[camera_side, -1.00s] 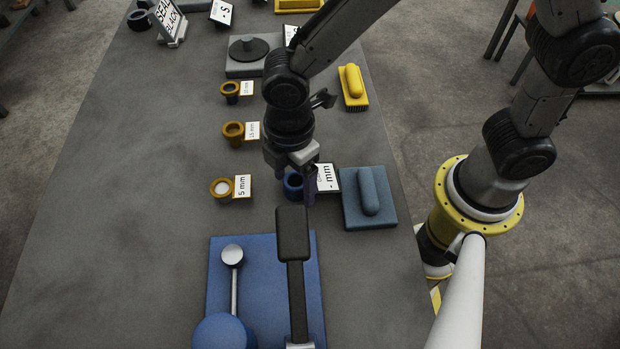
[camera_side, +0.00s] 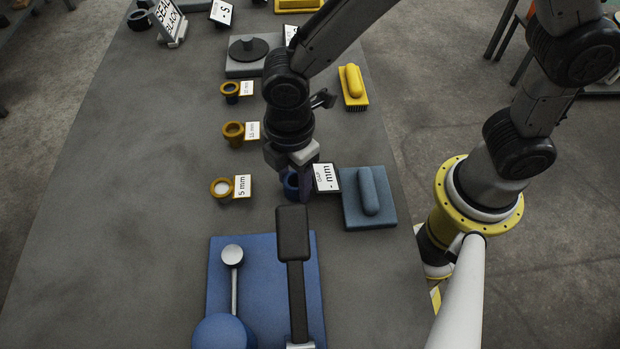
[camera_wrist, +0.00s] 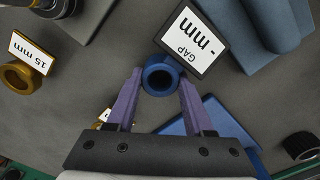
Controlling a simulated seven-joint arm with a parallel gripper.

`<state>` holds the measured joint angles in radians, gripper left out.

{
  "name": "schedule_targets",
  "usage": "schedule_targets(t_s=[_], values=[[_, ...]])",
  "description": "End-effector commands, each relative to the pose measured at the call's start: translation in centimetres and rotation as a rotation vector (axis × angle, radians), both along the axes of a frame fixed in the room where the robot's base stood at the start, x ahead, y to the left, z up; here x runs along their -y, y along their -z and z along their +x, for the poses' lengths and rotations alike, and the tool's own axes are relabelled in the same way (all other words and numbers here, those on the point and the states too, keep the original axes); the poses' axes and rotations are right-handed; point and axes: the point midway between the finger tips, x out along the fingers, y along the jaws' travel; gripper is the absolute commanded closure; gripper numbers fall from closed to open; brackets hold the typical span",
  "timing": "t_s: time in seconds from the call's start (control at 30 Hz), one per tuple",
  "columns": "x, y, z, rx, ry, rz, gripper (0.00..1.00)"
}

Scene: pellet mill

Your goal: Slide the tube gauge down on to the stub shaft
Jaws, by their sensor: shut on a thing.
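My gripper (camera_wrist: 160,92) is shut on a blue tube (camera_wrist: 160,75), which I take to be the tube gauge. One purple finger lies on each side of it. In the wrist view the tube's round open end faces the camera. In the side view the tube (camera_side: 291,185) shows only in part beneath my gripper (camera_side: 303,188), beside the "GAP - mm" sign. I cannot tell whether it touches the table. A dark disc (camera_side: 249,48) sits on a grey block (camera_side: 238,70) at the back. I cannot make out the stub shaft for certain.
The GAP sign (camera_side: 326,177) and a blue block with a rounded handle (camera_side: 368,197) stand close right. Labelled ochre cups (camera_side: 221,188) line the left. A blue plate (camera_side: 222,262) with a black-handled lever (camera_side: 293,233) is in front. The table's left side is clear.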

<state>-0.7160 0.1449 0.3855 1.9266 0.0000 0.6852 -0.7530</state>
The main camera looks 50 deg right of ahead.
Motion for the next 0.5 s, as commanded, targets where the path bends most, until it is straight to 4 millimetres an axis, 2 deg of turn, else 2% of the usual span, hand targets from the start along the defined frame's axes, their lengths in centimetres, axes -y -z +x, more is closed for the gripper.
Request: schedule_targets(t_s=[0.5], values=[[-0.1, -1.4, 0.1, 0.002, 0.000, 0.002, 1.00]])
